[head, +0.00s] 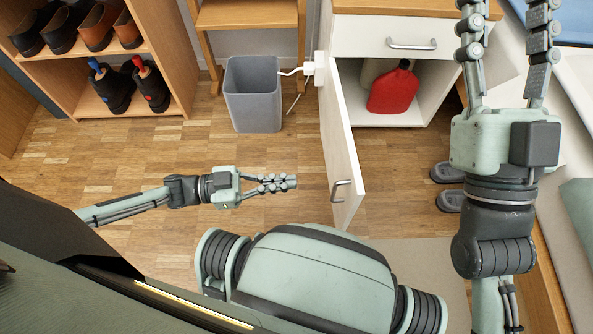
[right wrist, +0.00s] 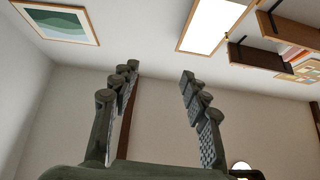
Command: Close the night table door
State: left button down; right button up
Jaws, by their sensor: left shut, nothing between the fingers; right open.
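The night table (head: 400,38) stands at the upper right of the head view, white with a wooden top. Its door (head: 341,145) is swung wide open toward me, hinged on the left side, with a metal handle (head: 341,190) near its free edge. A red container (head: 394,90) stands inside the open compartment. My left gripper (head: 292,183) is shut and empty, to the left of the door's free end, with a small gap between them. My right gripper (head: 508,22) is open and raised at the right; it also shows in the right wrist view (right wrist: 158,85), pointing up at wall and ceiling.
A grey bin (head: 254,95) stands left of the door. A shoe rack (head: 170,60) is at the upper left. Dark slippers (head: 449,172) lie on the floor right of the door, near the bed. The floor around my left gripper is clear.

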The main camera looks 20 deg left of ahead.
aim_at(353, 176)
pick_arm(q)
jog(key=b+x, duration=0.1)
jog(key=x, duration=1)
jog(key=shift+w+d, duration=0.15)
jog(key=shift+d, duration=0.3)
pick_arm(e)
jog(key=shift+s+d+r+t, duration=0.5)
jog(key=shift+s+r+t, duration=0.15)
jog(key=shift+t, duration=0.15)
jog(key=shift+w, duration=0.1)
